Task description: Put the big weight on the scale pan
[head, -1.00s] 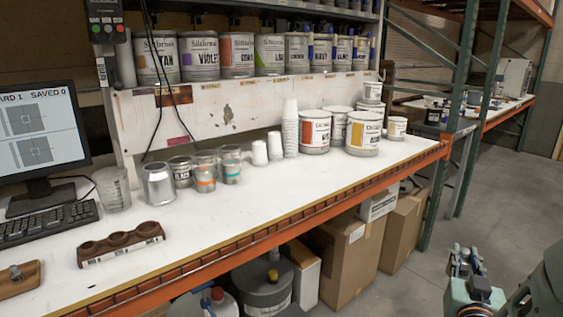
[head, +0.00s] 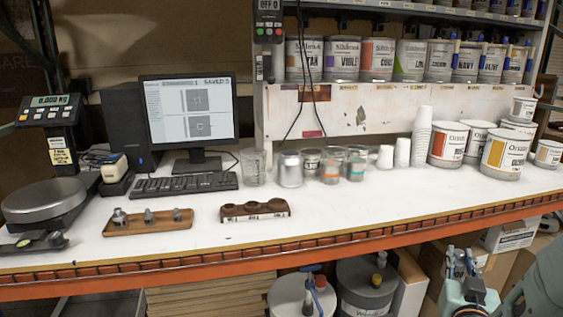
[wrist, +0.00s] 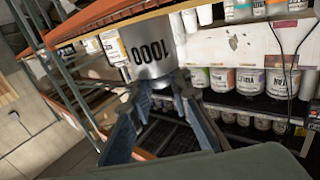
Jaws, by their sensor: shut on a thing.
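The big weight (wrist: 148,45) is a silver metal cylinder marked 1000 in black. In the wrist view it sits between the fingers of my gripper (wrist: 158,98), which is shut on it. In the head view my gripper (head: 462,262) is at the bottom right, in front of the bench edge, and the weight shows only as a small grey piece with dark marks. The scale pan (head: 42,200) is a round, empty metal plate at the far left of the bench, well away from my gripper. The scale display (head: 50,103) reads 0.000 kg.
A wooden holder (head: 118,229) with several knobbed weights lies right of the scale. A brown block with round hollows (head: 255,210), a keyboard (head: 185,184), a silver can (head: 290,170) and cups stand on the bench. The bench front on the right is clear.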

